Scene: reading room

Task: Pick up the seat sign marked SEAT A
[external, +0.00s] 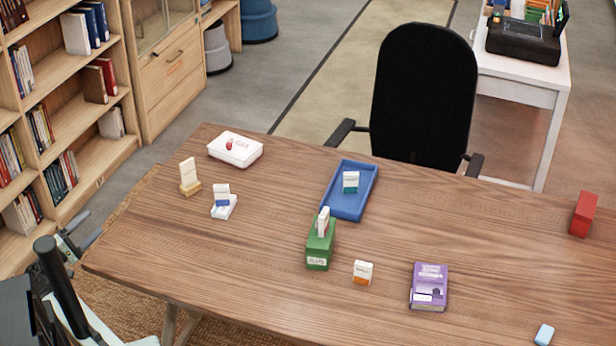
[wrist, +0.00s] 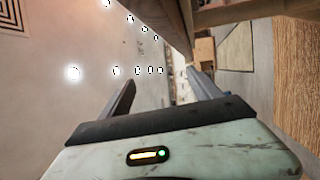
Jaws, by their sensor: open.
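Several small upright signs stand on the wooden table, and their lettering is too small to read, so I cannot tell which is SEAT A. A cream sign (external: 187,171) stands in a wooden base. A white sign with a blue band (external: 222,193) stands on a white base. One with a teal band (external: 351,181) is in the blue tray (external: 334,207). Another white sign (external: 323,221) stands in the green box (external: 319,249). One with an orange band (external: 363,271) is on the bare tabletop. My gripper (external: 80,238) is open and empty, off the table's left edge; its fingers show in the wrist view (wrist: 165,90).
A white box (external: 235,149), purple book (external: 429,286), red block (external: 584,214) and light-blue block (external: 544,334) are on the table (external: 470,225). A black chair (external: 424,95) is behind it. Bookshelves (external: 70,125) stand at left. The table's right middle is clear.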

